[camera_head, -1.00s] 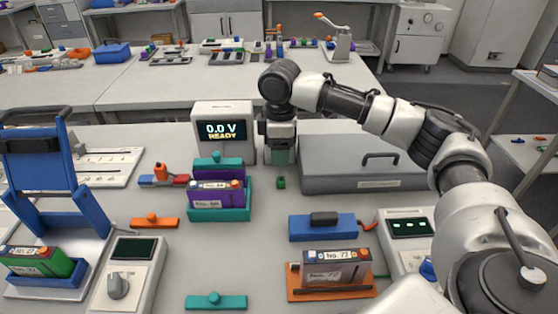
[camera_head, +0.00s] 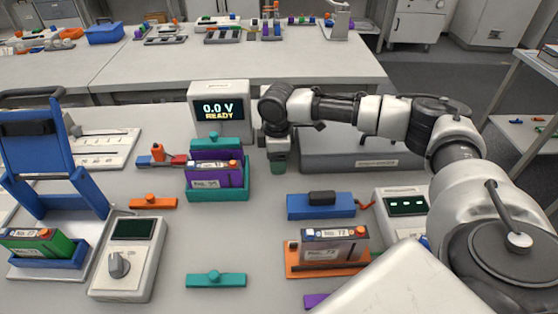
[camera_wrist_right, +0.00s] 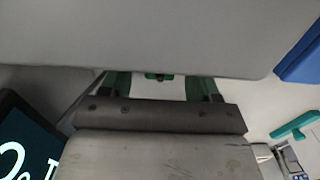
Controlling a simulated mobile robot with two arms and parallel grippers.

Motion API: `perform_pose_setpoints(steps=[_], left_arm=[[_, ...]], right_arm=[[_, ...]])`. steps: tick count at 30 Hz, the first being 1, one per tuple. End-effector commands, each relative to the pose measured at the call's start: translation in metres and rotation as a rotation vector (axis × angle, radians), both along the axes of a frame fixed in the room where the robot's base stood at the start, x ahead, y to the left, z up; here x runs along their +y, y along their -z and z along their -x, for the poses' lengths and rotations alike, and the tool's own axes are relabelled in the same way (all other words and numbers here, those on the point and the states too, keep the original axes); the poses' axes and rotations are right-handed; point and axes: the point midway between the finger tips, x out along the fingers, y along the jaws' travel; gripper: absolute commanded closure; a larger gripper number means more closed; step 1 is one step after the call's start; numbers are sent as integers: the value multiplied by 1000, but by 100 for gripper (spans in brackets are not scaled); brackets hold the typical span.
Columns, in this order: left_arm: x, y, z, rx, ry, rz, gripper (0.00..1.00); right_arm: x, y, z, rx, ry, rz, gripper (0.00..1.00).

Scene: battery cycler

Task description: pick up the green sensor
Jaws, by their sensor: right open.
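The green sensor (camera_wrist_right: 158,76) is a small green piece that shows in the right wrist view between my right gripper's (camera_wrist_right: 158,86) two green fingers. There is a gap on both sides of it, and a large grey surface hides part of it. In the head view my right gripper (camera_head: 278,167) points down at the bench, just in front of the grey case (camera_head: 360,163). The sensor cannot be told apart from the green fingertips there. My right gripper is open. My left gripper is not in view.
The cycler display (camera_head: 220,108) and a teal holder with purple battery (camera_head: 216,175) stand left of the gripper. A blue block (camera_head: 320,206) and an orange tray with a battery (camera_head: 330,250) lie in front to the right. Bare bench lies directly in front.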

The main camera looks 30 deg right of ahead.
Motion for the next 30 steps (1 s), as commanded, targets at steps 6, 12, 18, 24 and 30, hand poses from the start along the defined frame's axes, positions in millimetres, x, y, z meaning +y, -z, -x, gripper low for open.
perform_pose_setpoints(steps=[6,12,18,24,30], left_arm=[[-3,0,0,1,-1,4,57],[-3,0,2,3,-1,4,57],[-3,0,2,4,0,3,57],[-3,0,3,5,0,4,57],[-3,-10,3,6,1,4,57]], right_arm=[[0,2,0,0,0,0,38],[0,1,0,0,0,0,66],[0,1,0,-1,0,-1,92],[0,1,0,-1,0,-1,92],[1,-7,0,0,0,-1,92]])
